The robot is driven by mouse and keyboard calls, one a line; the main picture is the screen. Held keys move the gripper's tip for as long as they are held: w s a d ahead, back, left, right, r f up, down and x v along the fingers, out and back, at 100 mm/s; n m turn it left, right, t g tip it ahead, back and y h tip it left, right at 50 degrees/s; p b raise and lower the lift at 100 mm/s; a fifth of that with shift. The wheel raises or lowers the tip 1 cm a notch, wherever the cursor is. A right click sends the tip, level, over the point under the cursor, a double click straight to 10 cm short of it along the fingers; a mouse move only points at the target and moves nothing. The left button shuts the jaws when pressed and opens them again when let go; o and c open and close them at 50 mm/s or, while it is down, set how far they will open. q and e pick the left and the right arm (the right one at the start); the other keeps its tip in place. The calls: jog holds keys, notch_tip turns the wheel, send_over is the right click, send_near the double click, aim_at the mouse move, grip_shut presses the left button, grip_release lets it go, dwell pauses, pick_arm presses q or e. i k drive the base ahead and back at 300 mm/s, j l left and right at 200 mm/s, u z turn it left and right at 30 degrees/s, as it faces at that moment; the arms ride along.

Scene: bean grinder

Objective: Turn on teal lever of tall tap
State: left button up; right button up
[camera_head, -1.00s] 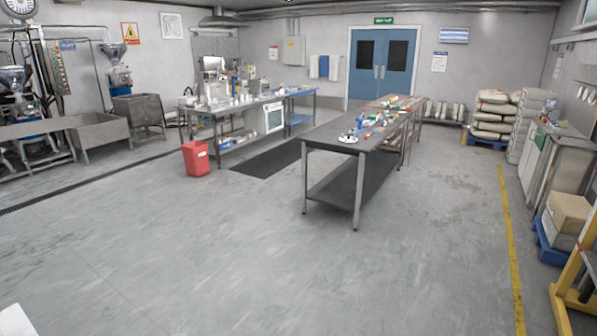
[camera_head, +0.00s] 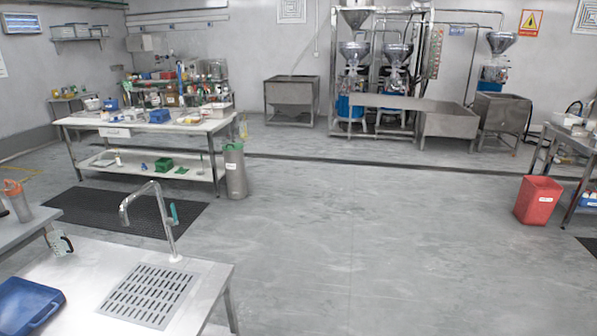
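A tall tap (camera_head: 153,212) stands upright near the back right corner of a pale counter at the lower left. Its silver spout bends over to the left. A teal lever (camera_head: 174,213) sits on the right side of its column and looks roughly upright. A slotted metal drain grate (camera_head: 148,294) is set in the counter in front of the tap. Neither of my grippers shows in the head view.
The counter (camera_head: 75,268) has a blue tray (camera_head: 28,304) at its left. A grey cylinder (camera_head: 235,172) stands by a white workbench (camera_head: 130,125) behind. A black mat (camera_head: 125,210) lies between. Open floor spreads right, toward a red bin (camera_head: 538,200).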

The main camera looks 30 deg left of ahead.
aim_at(174, 215)
jog(key=i+j+u, duration=0.1)
jog(key=i+u, duration=0.95)
jog(key=u, duration=0.15)
jog(key=i+l+u, duration=0.2)
jog(key=u, duration=0.2)
jog(key=i+u, duration=0.3)
jog(key=u, duration=0.15)
jog(key=i+l+u, duration=0.15)
jog(key=i+u, duration=0.15)
jog(key=u, duration=0.15)
